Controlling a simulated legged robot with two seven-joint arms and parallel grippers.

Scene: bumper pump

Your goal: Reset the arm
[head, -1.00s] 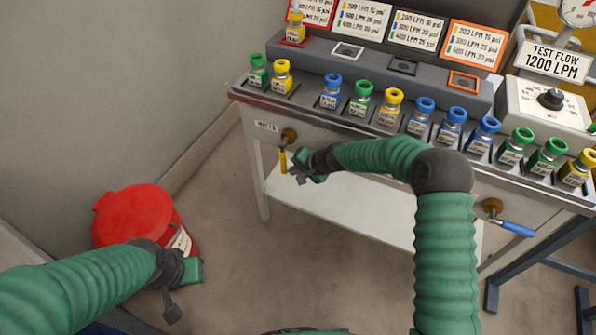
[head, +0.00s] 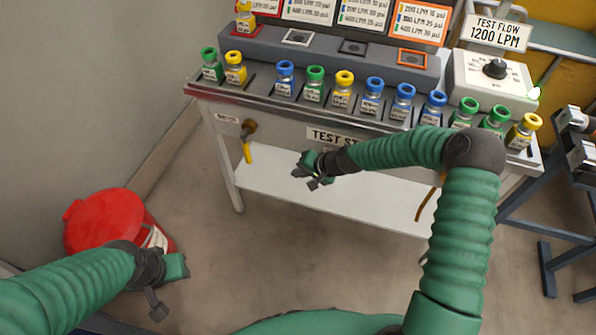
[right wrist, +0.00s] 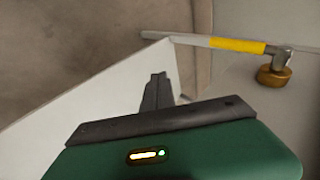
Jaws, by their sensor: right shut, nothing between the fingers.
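My right gripper (head: 307,178) is in front of the test stand, to the right of the yellow-handled valve (head: 247,149) and apart from it. Its fingers are shut and empty. In the right wrist view the shut fingers (right wrist: 157,92) point toward the stand's pale panel, with the valve's yellow handle (right wrist: 238,45) and brass base beyond. The handle hangs down in the head view. My left gripper (head: 162,300) is low at the left, in front of the red bin; its jaws are too unclear to judge.
The test stand (head: 300,112) carries a row of blue, green and yellow-capped bottles (head: 344,88). One yellow-capped bottle (head: 245,16) stands on the raised back ledge. A red bin (head: 100,220) is on the floor at left. A flow dial box (head: 492,75) sits at right. The lower white shelf looks clear.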

